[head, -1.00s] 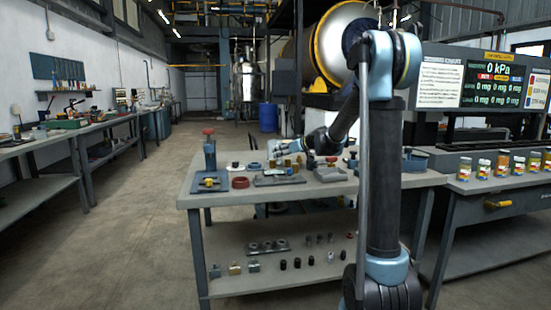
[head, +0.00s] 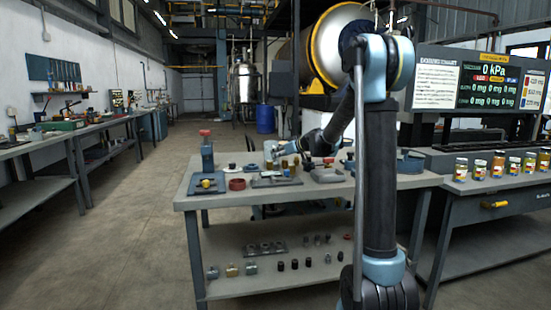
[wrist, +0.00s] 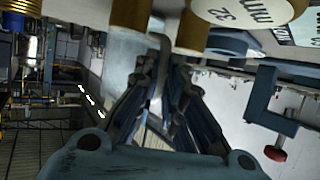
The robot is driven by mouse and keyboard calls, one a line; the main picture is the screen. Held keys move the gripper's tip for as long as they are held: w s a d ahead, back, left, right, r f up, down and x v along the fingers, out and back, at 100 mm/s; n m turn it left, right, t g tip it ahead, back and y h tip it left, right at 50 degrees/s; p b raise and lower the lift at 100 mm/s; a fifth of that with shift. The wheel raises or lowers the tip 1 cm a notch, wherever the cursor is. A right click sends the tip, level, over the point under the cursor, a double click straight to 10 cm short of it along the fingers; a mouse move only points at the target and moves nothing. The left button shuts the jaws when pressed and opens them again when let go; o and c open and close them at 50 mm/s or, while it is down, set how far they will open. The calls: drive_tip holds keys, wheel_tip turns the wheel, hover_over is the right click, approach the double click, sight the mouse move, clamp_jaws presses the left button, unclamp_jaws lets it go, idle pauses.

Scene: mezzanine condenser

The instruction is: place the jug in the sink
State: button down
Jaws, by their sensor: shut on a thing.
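My gripper (wrist: 165,85) is shut on a thin grey curved piece, which looks like the handle of the grey jug (wrist: 122,50). The jug's pale body shows just left of the fingers in the wrist view, partly cut off and hidden. In the head view my gripper (head: 278,150) is small, over the back of the grey workbench (head: 230,203). The jug cannot be clearly told from the clutter there. I cannot make out a sink in either view.
The workbench holds a blue stand (head: 207,160), a red ring (head: 237,184) and small parts. Labelled jars (head: 497,165) line the right-hand bench. A blue barrel (head: 265,118) stands behind. The aisle floor (head: 120,235) on the left is clear.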

wheel_tip(320, 180, up, 10)
idle(0.6)
drive_tip(key=shift+s+f, duration=0.1)
drive_tip(key=shift+s, duration=0.05)
